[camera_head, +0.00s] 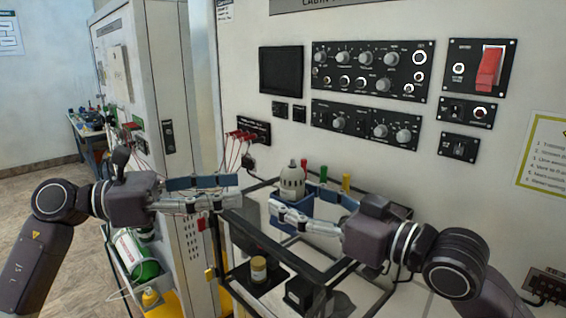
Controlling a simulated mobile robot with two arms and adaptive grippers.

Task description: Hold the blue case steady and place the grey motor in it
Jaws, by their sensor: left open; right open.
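The blue case (281,214) is on the black frame stand in the middle. The grey motor (292,180), pale and dome-topped, shows upright at the case. Its lower end is hidden by the case's edge, so I cannot tell how deep it sits. My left gripper (239,191) is open and empty, a little left of the case, with its fingers pointing right. My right gripper (292,198) is open and reaches in from the right. Its near finger crosses the front of the case and hides part of it. I cannot tell whether it touches.
The black frame stand (236,294) has bars around the case. A small yellowish jar (258,269) stands low inside it. Red, green and yellow handles (346,181) rise behind the case. A panel wall with switches (370,70) stands close behind. A green cylinder (140,258) is at lower left.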

